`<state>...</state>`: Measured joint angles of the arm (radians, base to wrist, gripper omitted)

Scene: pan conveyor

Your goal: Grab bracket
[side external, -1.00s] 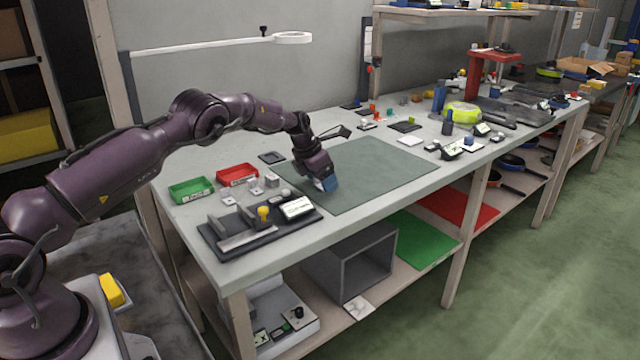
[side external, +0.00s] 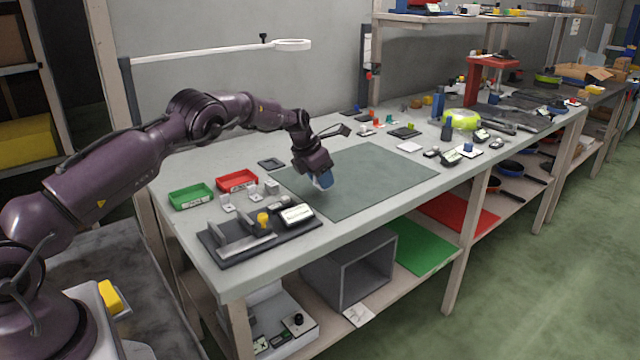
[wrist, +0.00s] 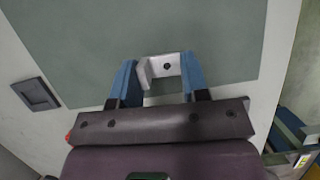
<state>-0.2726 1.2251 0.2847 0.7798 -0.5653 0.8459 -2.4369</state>
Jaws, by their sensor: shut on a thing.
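My gripper (wrist: 158,66) has blue fingers on both sides of a light grey bracket (wrist: 168,65) with a dark hole, in the wrist view. The fingers are shut on it. In the side view my gripper (side external: 323,181) is low over the left part of the green-grey mat (side external: 375,185). The held bracket is hidden there by the fingers. I cannot tell the exact gap between it and the mat.
Small grey metal parts (side external: 250,193) stand left of the mat, near a green bin (side external: 190,196) and a red bin (side external: 237,180). A dark fixture (side external: 245,238) with a yellow knob is in front. A dark square tray (side external: 271,163) lies behind. The mat's right part is clear.

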